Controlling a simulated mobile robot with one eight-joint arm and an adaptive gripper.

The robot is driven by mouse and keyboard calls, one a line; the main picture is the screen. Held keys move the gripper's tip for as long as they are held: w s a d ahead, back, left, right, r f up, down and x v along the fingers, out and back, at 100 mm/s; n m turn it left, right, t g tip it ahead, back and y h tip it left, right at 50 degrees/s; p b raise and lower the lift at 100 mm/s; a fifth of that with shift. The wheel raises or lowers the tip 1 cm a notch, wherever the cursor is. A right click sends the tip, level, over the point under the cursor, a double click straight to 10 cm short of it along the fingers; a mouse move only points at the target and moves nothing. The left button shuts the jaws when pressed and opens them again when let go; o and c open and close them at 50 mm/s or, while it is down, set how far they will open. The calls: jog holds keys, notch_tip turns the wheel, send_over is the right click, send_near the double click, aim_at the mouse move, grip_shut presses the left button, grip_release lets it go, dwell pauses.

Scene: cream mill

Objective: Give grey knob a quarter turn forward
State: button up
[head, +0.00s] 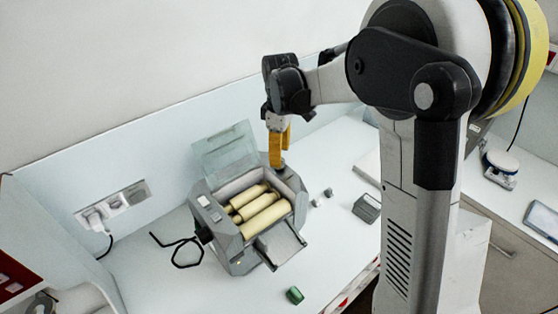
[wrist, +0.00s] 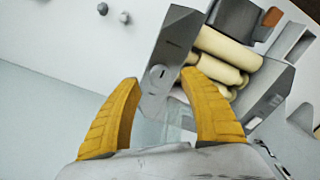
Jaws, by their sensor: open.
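The mill (head: 237,245) is a grey machine on the white bench, with cream rollers (head: 265,218) in its open top and a clear lid (head: 225,152) raised at the back. In the wrist view, a round grey knob (wrist: 157,75) with a pale slot mark sits on the mill's grey end plate (wrist: 172,45). My gripper (head: 277,163) points down at the mill's far right corner. Its yellow fingers (wrist: 159,79) are open, with the knob showing between the tips; contact cannot be told. In the head view the knob is not clearly visible.
Two small grey pieces (head: 328,192) and a dark grey box (head: 366,207) lie right of the mill. A green piece (head: 294,294) lies near the front edge. The wall stands close behind.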

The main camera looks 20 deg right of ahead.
jog(key=shift+f, duration=1.5)
grip_shut()
